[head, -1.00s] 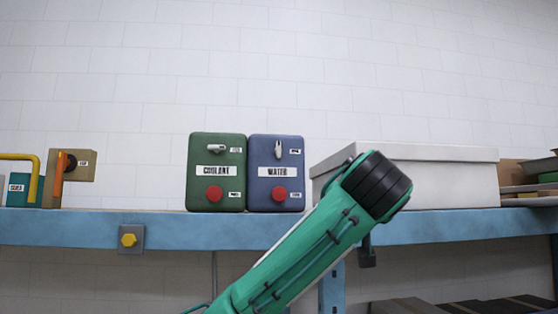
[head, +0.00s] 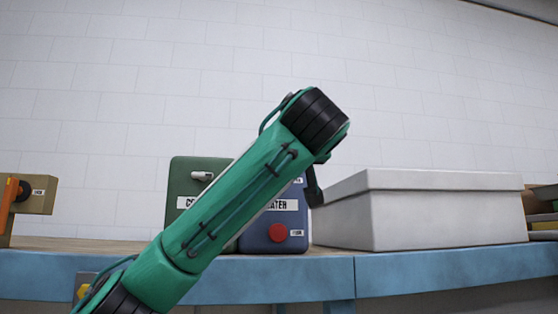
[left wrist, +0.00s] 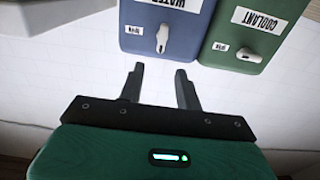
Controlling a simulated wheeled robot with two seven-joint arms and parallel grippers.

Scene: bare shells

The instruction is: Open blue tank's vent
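The blue tank (head: 262,244), labelled WATER, stands on the shelf, partly hidden behind my left arm in the head view. Its red knob (head: 278,232) shows there, but its vent lever is hidden. In the left wrist view, which is upside down, the blue tank (left wrist: 190,42) shows its white vent lever (left wrist: 163,38), lying along the tank's upright direction. My left gripper (left wrist: 160,70) is open and empty, with its fingertips pointing at the blue tank around the lever's line, apparently short of it. My right gripper is not in view.
The green COOLANT tank (head: 181,183) stands beside the blue one, its white lever (head: 202,176) lying sideways. A large grey-white box (head: 430,215) stands to the right. A tan block with an orange handle (head: 11,205) is at far left. The blue shelf edge (head: 430,273) runs below.

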